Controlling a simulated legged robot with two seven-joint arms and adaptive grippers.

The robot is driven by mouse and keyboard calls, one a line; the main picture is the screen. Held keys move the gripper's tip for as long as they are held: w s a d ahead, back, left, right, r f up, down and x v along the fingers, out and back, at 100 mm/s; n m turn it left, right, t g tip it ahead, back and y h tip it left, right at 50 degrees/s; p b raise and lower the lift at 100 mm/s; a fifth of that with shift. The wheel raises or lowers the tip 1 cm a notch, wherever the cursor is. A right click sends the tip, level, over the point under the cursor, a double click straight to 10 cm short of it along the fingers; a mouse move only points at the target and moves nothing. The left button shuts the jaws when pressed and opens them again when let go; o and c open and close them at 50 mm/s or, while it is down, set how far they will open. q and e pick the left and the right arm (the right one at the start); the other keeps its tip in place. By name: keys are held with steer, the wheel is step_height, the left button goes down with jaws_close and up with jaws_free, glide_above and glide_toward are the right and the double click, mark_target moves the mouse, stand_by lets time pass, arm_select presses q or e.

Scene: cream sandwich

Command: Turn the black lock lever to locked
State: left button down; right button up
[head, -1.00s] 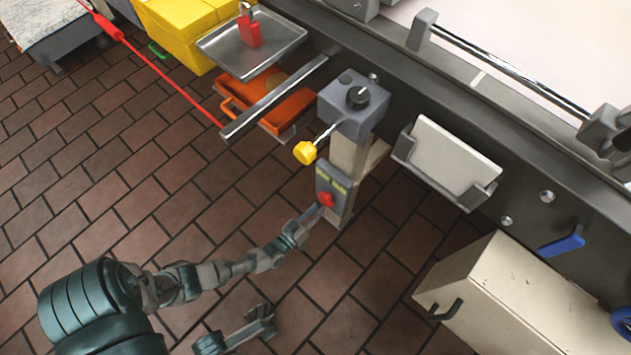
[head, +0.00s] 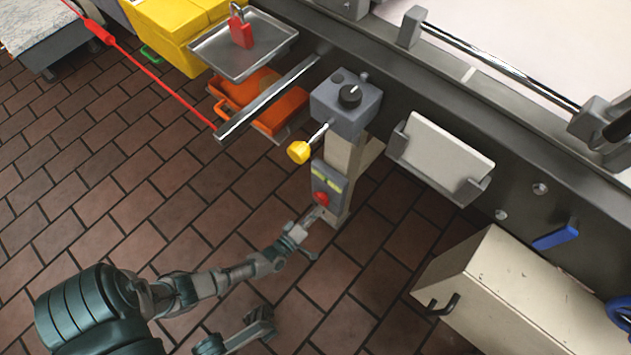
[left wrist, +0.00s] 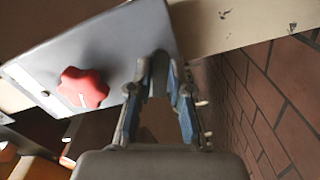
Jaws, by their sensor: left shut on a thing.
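A grey panel box with a red star knob (head: 321,198) is on the lower front of the cream post. The knob (left wrist: 82,88) also shows large in the left wrist view, on the grey plate (left wrist: 110,52). My left gripper (head: 314,213) is at the box's lower edge, just below the knob. In the left wrist view its fingers (left wrist: 159,78) are closed in on a small dark thing at the plate's edge. This looks like the black lock lever, but the fingers mostly hide it. Another arm part of mine shows at the bottom of the head view; its jaws are unclear.
Above the box is a grey control head (head: 345,108) with a black dial (head: 350,96) and a yellow-ended lever (head: 299,152). A metal bar (head: 265,100) and a tray (head: 243,58) with a red padlock are up left. A cream cabinet (head: 500,300) stands right. The brick floor is open around my arm.

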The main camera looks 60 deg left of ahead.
arm_select(q)
steer(key=shift+s+a+r+n, duration=0.1)
steer(key=shift+a+r+n, duration=0.05)
steer(key=shift+n, duration=0.95)
steer(key=shift+s+a+r+n, duration=0.1)
steer(key=shift+r+n, duration=0.05)
steer(key=shift+n, duration=0.95)
steer(key=c, duration=1.2)
jaws_free()
steer(key=shift+o, duration=0.6)
steer(key=shift+w, duration=0.1)
steer(key=shift+d, duration=0.1)
steer(key=v, duration=1.2)
